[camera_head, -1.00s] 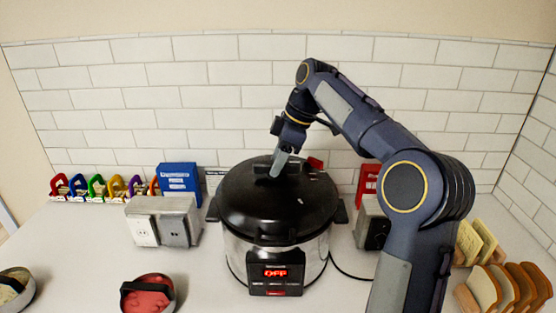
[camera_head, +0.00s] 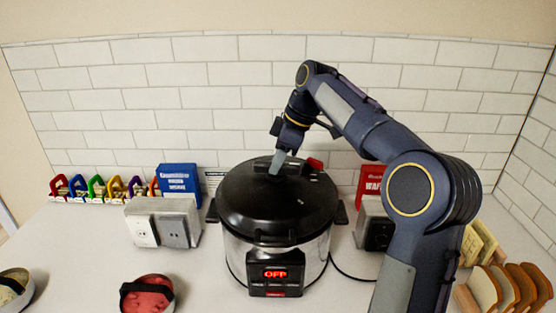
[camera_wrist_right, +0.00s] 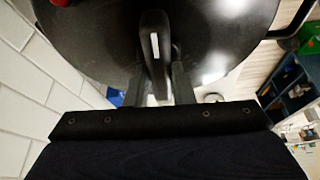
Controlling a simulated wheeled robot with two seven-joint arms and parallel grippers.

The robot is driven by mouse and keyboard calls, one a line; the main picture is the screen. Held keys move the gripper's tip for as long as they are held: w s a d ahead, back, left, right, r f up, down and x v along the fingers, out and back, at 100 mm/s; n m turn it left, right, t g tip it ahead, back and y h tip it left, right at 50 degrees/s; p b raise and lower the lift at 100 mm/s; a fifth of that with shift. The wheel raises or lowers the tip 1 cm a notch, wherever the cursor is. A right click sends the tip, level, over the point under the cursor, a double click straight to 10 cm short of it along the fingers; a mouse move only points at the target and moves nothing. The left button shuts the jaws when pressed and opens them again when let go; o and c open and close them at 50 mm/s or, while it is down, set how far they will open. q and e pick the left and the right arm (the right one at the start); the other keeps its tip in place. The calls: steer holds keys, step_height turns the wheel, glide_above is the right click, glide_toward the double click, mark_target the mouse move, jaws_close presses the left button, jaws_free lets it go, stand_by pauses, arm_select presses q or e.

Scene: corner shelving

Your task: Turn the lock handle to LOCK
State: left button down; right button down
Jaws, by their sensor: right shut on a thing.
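A pressure cooker (camera_head: 277,200) with a black lid and a steel body stands on the counter, its red display reading OFF. The black lock handle (camera_wrist_right: 152,45) sits on top of the lid, with a white mark on it. In the head view my right gripper (camera_head: 277,166) reaches down to the lid's top and hides part of the handle. In the wrist view my right gripper (camera_wrist_right: 165,75) has its fingers on both sides of the handle, shut on it. Any LOCK marking is too small to read. My left gripper is not in view.
A blue box (camera_head: 179,178) and grey outlet boxes (camera_head: 162,222) stand left of the cooker. A red box (camera_head: 369,181) and another outlet box (camera_head: 374,224) stand right, near my arm. Bread slices (camera_head: 487,288) are at far right; a bowl of red food (camera_head: 147,295) is front left.

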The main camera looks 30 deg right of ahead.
steer(key=m+t+h, duration=0.1)
steer(key=m, duration=0.4)
steer(key=shift+a, duration=0.1)
steer(key=m+h, duration=0.1)
steer(key=m, duration=0.1)
steer(key=m+h+p, duration=0.1)
steer(key=m, duration=0.2)
steer(key=shift+m+t, duration=0.3)
steer(key=shift+t, duration=0.1)
steer(key=shift+h, duration=0.3)
steer(key=c, duration=1.2)
jaws_free()
steer(key=shift+c, duration=0.2)
steer(key=v, duration=0.8)
steer(key=shift+f, duration=0.1)
